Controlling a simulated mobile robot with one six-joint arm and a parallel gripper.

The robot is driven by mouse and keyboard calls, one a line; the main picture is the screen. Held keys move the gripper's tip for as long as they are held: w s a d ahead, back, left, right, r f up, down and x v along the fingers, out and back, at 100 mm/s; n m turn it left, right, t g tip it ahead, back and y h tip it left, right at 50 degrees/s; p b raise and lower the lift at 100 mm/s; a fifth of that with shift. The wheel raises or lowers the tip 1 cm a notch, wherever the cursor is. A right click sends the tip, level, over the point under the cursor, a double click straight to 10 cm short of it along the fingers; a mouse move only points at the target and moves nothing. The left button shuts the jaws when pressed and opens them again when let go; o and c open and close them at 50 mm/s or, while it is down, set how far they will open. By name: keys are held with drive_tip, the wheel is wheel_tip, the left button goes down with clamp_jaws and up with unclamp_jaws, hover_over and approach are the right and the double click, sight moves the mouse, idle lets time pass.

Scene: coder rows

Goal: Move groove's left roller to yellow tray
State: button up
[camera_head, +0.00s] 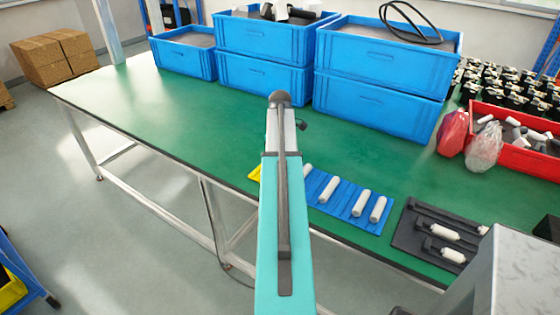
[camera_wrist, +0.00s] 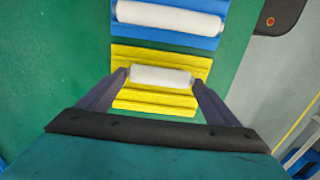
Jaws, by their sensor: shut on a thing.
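A white roller (camera_wrist: 160,76) lies lengthwise between the fingertips of my gripper (camera_wrist: 159,79), which is shut on its two ends. The roller is over the grooved yellow tray (camera_wrist: 150,101) in the wrist view; I cannot tell whether it touches the tray. In the head view only a corner of the yellow tray (camera_head: 255,172) shows, and my arm hides the gripper and the held roller. A blue grooved tray (camera_head: 345,195) beside it holds several white rollers, one of them (camera_head: 361,203) right of its middle. Its nearest roller (camera_wrist: 168,18) shows in the wrist view.
A black tray (camera_head: 408,232) with white rollers lies to the right on the green table (camera_head: 170,115). Large blue crates (camera_head: 265,75) stand along the back. A red bin (camera_head: 515,152) and bagged parts (camera_head: 453,133) are at the right. The table's left part is clear.

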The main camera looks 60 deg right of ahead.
drive_tip(key=shift+f, duration=0.15)
drive_tip(key=shift+f, duration=0.3)
drive_tip(key=o, duration=1.1)
drive_tip(key=shift+r, duration=0.15)
drive_tip(key=shift+r+b, duration=1.4)
drive_tip(key=shift+r, duration=5.35)
drive_tip(key=shift+r, duration=0.1)
